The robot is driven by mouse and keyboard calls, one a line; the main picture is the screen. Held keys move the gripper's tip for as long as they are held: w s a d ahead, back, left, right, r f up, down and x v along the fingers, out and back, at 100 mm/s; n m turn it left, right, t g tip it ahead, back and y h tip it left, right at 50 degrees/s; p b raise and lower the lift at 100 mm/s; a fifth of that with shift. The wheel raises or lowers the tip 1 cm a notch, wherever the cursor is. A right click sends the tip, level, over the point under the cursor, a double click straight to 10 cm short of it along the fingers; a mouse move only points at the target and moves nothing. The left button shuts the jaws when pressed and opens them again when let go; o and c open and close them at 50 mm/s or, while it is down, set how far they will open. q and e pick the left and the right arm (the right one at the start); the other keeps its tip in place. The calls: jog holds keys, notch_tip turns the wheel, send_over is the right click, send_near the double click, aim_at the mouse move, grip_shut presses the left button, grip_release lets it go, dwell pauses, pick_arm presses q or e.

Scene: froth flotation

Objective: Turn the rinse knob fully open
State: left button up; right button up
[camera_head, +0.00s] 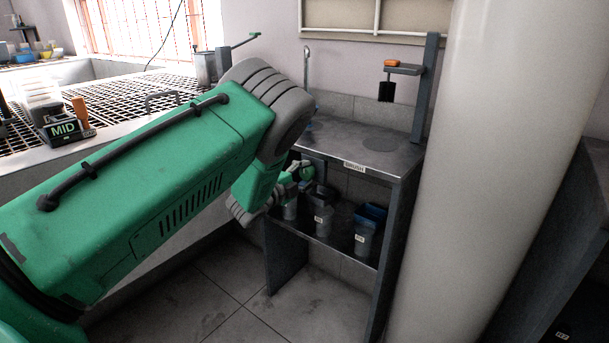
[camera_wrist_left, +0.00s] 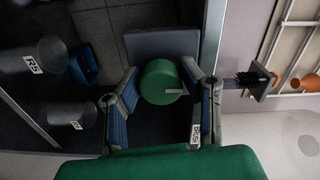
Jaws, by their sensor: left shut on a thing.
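The rinse knob is a round green knob (camera_wrist_left: 160,84) with a pale pointer mark toward the right in the left wrist view. It shows small in the head view (camera_head: 307,173), under the front edge of the bench. My left gripper (camera_wrist_left: 157,76) has one finger on each side of the knob and is shut on it. In the head view my left gripper (camera_head: 297,171) is partly hidden behind my green arm. My right gripper is in neither view.
The metal bench (camera_head: 345,138) has a BRUSH label on its front edge. Labelled jars (camera_head: 323,221) and a blue container (camera_head: 372,213) stand on its lower shelf. A brush (camera_head: 386,91) hangs at the post. A large pale column (camera_head: 470,170) stands at the right.

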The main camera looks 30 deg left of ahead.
pick_arm(q)
jog(key=shift+s+d+f, duration=0.1)
jog(key=shift+s+f, duration=0.05)
jog(key=shift+f, duration=0.25)
jog(key=o, duration=1.2)
jog(key=shift+c, duration=0.2)
jog(key=shift+r, duration=0.15)
jog(key=s+a, duration=0.1)
jog(key=s, duration=1)
jog(key=shift+s, duration=0.4)
jog(key=shift+r, duration=0.1)
